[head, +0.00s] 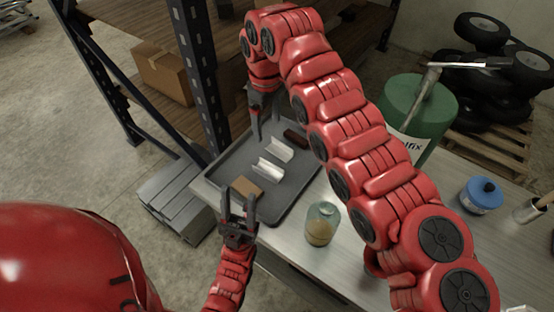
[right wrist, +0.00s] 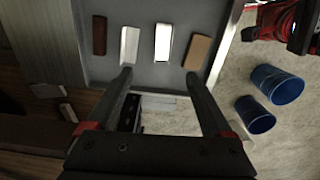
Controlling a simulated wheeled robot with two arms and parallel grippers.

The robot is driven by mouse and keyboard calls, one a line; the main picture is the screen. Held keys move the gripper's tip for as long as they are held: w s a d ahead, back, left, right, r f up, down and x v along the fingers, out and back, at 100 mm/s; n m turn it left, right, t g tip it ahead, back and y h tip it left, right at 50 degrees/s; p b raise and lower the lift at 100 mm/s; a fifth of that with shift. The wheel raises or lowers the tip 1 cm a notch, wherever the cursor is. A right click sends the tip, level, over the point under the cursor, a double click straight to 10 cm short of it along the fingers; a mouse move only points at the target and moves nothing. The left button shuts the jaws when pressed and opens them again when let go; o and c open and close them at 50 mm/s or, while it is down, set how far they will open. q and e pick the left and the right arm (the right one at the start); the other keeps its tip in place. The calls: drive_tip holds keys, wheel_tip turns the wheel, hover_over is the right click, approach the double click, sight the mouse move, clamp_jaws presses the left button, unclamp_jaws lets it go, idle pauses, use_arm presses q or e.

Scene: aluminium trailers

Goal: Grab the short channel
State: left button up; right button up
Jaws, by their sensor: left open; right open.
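Two pale metal channels lie side by side on a grey tray (head: 222,163): one farther back (head: 279,150), one nearer the front (head: 267,170). They look alike in length; I cannot tell which is the short one. In the right wrist view, they lie ahead of the fingers, the left one (right wrist: 129,45) and the right one (right wrist: 163,42). My left gripper (head: 238,192) is open and empty at the tray's front edge.
A dark brown block (head: 296,139) and a tan block (head: 246,188) flank the channels. A glass jar (head: 320,224) stands right of the tray, with a green cylinder (head: 428,104) behind. A shelf post (head: 199,70) rises behind the tray's left. Blue buckets (right wrist: 257,116) stand on the floor.

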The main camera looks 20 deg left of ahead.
drive_tip(key=p, duration=0.5)
hover_over(268, 165)
drive_tip(key=s, duration=0.2)
drive_tip(key=f, duration=1.1)
drive_tip(key=shift+w+d+f, duration=0.25)
drive_tip(key=shift+d, duration=0.05)
drive_tip(key=shift+s+f+p, duration=0.3)
drive_tip(key=shift+f+p, duration=0.55)
wheel_tip(268, 165, down, 3)
drive_tip(key=shift+r, duration=0.15)
drive_tip(key=shift+w+f, duration=0.1)
drive_tip(key=shift+f, duration=0.3)
clamp_jaws()
